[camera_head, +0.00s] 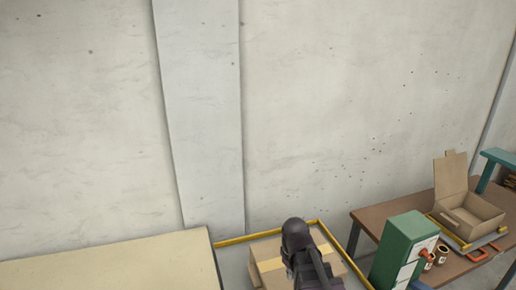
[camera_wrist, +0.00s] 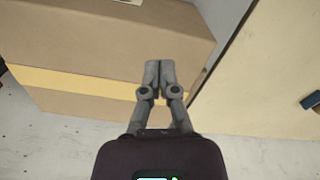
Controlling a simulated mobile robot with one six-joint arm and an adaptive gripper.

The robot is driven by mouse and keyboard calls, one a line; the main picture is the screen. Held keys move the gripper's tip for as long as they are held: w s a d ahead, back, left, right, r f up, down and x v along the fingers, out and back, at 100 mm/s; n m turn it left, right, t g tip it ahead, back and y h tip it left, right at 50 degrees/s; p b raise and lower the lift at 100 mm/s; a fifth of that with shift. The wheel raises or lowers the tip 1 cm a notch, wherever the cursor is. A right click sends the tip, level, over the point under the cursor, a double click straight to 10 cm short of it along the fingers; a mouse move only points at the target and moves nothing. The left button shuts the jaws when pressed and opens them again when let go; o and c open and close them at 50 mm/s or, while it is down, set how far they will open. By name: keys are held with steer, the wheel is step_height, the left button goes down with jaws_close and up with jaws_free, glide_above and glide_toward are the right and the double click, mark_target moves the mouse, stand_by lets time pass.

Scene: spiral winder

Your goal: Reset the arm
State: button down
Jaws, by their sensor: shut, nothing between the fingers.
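My gripper (camera_wrist: 160,68) shows in the wrist view with its two grey fingers together, shut and empty. It points toward a closed cardboard box (camera_wrist: 110,45) with a tan tape band. I cannot tell whether the fingertips touch the box or are only in front of it. In the head view my dark arm rises at the bottom middle and covers part of the cardboard box (camera_head: 268,267); the fingers cannot be made out there.
A yellow-edged surface (camera_head: 262,235) surrounds the box. A beige panel (camera_head: 110,268) is at left. At right, a brown table (camera_head: 385,222) holds an open carton (camera_head: 470,210); a green cabinet (camera_head: 402,235) stands beside it. A bare concrete wall (camera_head: 330,110) is behind.

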steer(key=s+d+m, duration=0.4)
steer(key=d+m, duration=0.2)
steer(key=shift+s+d+m, duration=0.2)
steer(key=shift+d+m, duration=0.1)
steer(key=shift+m, duration=0.1)
